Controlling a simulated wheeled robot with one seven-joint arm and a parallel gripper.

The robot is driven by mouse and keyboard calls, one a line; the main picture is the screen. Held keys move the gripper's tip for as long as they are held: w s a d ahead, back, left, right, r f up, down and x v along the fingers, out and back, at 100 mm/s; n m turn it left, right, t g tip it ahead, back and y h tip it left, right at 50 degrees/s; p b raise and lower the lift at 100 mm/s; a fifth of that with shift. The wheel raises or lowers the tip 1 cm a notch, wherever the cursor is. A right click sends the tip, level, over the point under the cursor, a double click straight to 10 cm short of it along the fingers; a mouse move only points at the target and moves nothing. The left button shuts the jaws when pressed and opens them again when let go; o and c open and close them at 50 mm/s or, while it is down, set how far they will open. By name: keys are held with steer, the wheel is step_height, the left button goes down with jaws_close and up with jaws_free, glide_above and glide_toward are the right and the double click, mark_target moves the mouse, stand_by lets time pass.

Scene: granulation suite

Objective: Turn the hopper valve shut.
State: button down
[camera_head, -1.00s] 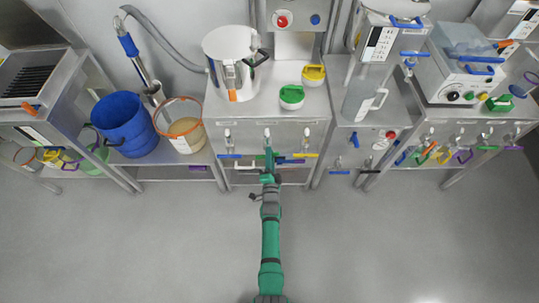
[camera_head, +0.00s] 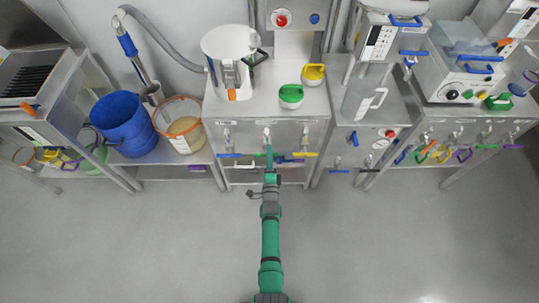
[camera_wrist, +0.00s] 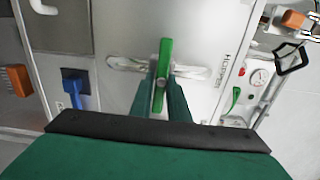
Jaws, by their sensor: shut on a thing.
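The hopper valve has a green lever handle (camera_wrist: 165,55) in the wrist view. It stands nearly upright in the picture, crosswise to a silver pipe-like body (camera_wrist: 122,63). A label reading HOPPER is on the panel to its right. My gripper (camera_wrist: 164,92) has its two green fingers on either side of the handle's lower part and is shut on it. In the head view my gripper (camera_head: 269,162) is at the front of the middle steel cabinet, where the handle is hard to make out against my green fingers.
In the head view a blue handle (camera_head: 229,155) and a yellow handle (camera_head: 305,154) flank my gripper closely. A silver vessel (camera_head: 228,55) and green-topped (camera_head: 290,94) and yellow-topped containers stand on the cabinet. The grey floor in front is clear.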

steer(key=shift+f, duration=0.1)
steer(key=c, duration=1.7)
jaws_free()
steer(key=s, duration=1.1)
